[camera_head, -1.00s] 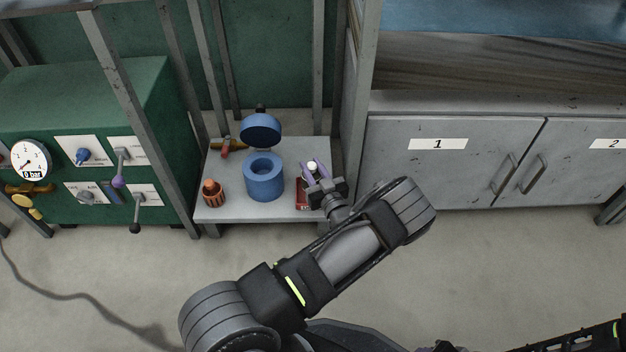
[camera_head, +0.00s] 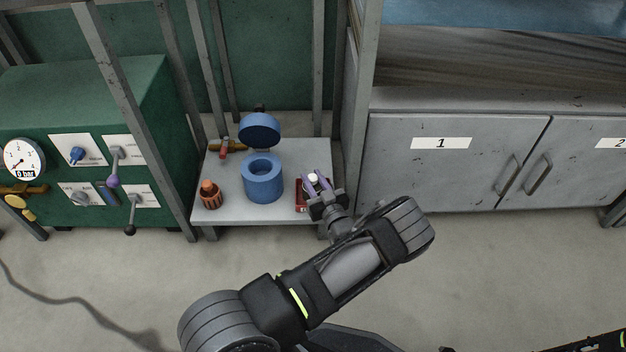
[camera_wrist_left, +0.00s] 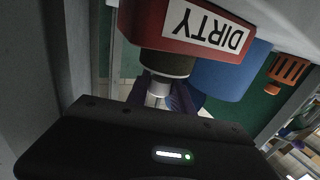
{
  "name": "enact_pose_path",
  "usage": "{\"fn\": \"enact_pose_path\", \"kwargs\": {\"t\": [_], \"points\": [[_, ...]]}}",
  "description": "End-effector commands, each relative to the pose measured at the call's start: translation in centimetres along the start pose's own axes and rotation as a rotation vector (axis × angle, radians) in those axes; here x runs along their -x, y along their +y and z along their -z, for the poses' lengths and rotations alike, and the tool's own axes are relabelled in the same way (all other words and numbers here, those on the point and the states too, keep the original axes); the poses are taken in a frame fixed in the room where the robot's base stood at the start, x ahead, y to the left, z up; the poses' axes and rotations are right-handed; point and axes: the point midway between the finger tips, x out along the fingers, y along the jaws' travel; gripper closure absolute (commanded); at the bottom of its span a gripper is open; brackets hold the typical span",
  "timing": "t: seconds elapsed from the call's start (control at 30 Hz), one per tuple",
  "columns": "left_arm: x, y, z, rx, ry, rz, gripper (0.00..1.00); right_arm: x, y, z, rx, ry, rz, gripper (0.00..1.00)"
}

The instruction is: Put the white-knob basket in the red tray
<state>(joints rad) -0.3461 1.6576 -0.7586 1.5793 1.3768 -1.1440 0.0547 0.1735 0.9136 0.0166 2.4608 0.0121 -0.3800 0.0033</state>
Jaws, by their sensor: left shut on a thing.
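My left gripper (camera_head: 317,183) is shut on the white-knob basket's knob (camera_head: 312,178), over the right part of the small grey table. In the left wrist view the dark basket body (camera_wrist_left: 166,63) and its pale metal stem (camera_wrist_left: 157,92) show between my purple fingers. The red tray (camera_head: 299,198) lies on the table close by the gripper, partly hidden by it. In the left wrist view the tray (camera_wrist_left: 150,20) shows a white "DIRTY" label, and the basket overlaps its edge. I cannot tell whether the basket is inside it. My right gripper is out of view.
A blue cylinder (camera_head: 264,184) with a raised blue lid (camera_head: 260,128) stands left of the tray. An orange-brown basket (camera_head: 210,196) stands at the table's left. Grey posts (camera_head: 321,70) rise behind, and a grey cabinet (camera_head: 450,170) stands right.

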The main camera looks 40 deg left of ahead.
Motion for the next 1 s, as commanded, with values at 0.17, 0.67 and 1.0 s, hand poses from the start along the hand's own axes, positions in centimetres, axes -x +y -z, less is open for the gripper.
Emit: {"fn": "enact_pose_path", "kwargs": {"t": [0.17, 0.67, 1.0], "points": [[0.0, 0.0, -0.1, 0.000, 0.000, 0.000, 0.60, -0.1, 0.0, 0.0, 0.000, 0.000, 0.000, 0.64], [0.0, 0.0, 0.4, -0.001, 0.000, -0.001, 0.51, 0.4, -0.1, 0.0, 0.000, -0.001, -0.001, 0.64], [5.5, 0.0, 0.5, -0.001, -0.002, -0.002, 0.51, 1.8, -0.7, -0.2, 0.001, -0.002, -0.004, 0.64]]}}
